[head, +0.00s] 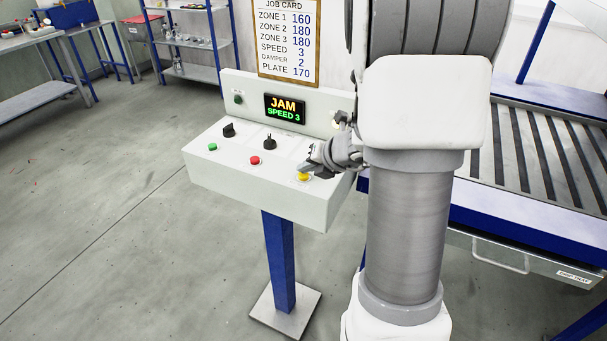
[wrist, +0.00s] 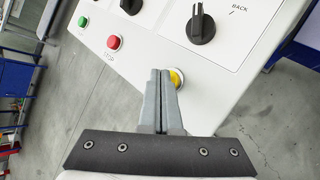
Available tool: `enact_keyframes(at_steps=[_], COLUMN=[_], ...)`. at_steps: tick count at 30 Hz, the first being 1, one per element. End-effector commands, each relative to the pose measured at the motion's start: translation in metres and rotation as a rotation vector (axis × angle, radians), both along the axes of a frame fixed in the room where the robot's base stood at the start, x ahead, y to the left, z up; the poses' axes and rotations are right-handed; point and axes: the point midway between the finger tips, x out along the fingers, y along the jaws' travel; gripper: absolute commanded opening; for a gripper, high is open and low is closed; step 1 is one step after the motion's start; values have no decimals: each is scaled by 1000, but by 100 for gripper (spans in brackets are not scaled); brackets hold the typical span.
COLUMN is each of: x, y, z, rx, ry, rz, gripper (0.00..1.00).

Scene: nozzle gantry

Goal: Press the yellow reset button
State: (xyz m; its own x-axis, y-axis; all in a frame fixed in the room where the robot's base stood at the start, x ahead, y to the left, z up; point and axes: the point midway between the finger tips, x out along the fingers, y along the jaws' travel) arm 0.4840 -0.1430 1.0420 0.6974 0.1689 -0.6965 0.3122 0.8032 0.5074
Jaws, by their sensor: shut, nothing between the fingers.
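The yellow reset button (head: 303,177) sits at the right end of the sloped white control panel (head: 232,185). In the wrist view the yellow button (wrist: 177,79) shows just right of the fingertips and is partly hidden behind them. My gripper (head: 307,168) is shut and empty, with its tips right at the button. In the wrist view my gripper (wrist: 160,73) has both fingers together, pointing at the panel. I cannot tell whether the tips touch the button. The display (head: 285,109) reads JAM, SPEED 3.
A red stop button (head: 255,160), a green button (head: 212,147) and black knobs (head: 269,142) share the panel. A job card (head: 287,40) stands behind it. A roller conveyor (head: 540,150) lies at right. Open floor (head: 120,210) lies at left.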

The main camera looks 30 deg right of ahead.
Motion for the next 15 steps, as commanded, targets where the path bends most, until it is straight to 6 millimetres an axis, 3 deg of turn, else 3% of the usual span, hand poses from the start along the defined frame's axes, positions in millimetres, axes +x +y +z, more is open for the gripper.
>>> enact_keyframes(at_steps=[15], x=[0], y=[0], z=[-6], rx=[0], ry=[1], rz=[1], gripper=[0])
